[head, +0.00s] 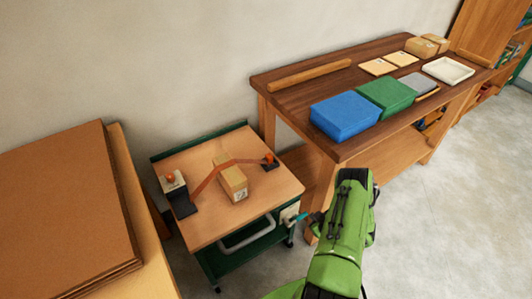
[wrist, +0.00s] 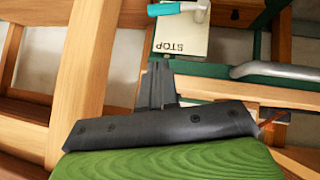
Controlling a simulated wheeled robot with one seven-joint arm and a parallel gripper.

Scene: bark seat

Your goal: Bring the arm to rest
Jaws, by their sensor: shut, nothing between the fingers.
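My gripper (wrist: 160,72) shows in the wrist view as dark fingers pressed together, shut and empty. They point up in the picture, just below a pale plate marked STOP (wrist: 178,42), and seem apart from it; the depth gap is hard to judge. A teal-handled lever (wrist: 172,9) is at the top of that plate. In the head view my green arm reaches in from the bottom, right of the small cart (head: 275,201); the fingers are not clearly visible there. The teal lever (head: 305,217) shows at the cart's right front corner, left of my arm.
On the cart a wooden block (head: 233,184) lies under an orange-brown strap. A workbench (head: 290,95) behind holds a blue box (head: 344,115), a green box (head: 386,96) and a white tray (head: 447,70). Brown boards (head: 65,215) are stacked left. Floor at right (head: 460,210) is clear.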

